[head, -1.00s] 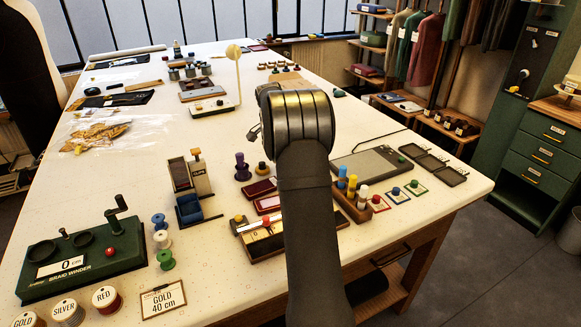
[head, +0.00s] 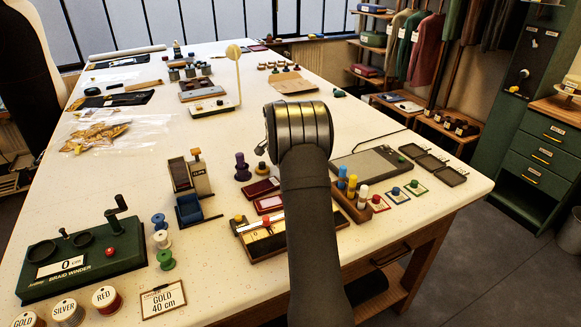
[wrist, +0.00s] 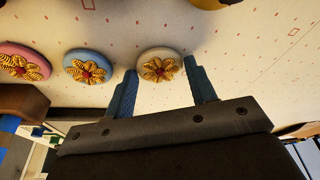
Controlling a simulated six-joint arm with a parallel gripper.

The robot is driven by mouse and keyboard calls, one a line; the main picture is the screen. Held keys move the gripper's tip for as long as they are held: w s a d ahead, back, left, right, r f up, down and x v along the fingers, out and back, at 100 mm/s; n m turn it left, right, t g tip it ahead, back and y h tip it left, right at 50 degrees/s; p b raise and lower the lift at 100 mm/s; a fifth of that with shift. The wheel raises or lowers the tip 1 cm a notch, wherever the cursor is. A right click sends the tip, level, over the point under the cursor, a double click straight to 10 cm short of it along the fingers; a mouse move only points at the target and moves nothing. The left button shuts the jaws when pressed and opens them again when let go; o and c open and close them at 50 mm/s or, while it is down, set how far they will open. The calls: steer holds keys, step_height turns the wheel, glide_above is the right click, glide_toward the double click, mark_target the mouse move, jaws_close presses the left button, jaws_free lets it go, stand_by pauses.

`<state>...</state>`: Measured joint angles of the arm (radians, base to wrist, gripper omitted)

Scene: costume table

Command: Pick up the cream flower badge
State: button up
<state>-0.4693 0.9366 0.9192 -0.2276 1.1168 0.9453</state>
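The cream flower badge (wrist: 160,66) is a round pale disc with a gold flower and a red centre. It lies on the patterned white table in the wrist view. My gripper (wrist: 162,74) is open, with its two blue fingers on either side of the badge's lower part. The badge sits between and slightly beyond the fingertips, and I cannot tell whether either finger touches it. In the head view my arm hides the badge and the fingers.
A blue flower badge (wrist: 88,66) lies just left of the left finger, and a pink one (wrist: 22,64) is farther left. A dark yellowish object (wrist: 208,3) shows at the top edge. In the head view, a rack of coloured pegs (head: 352,196) stands right of my arm.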

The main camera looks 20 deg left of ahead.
steer(key=c, duration=0.5)
steer(key=shift+o, duration=0.2)
steer(key=shift+r, duration=0.1)
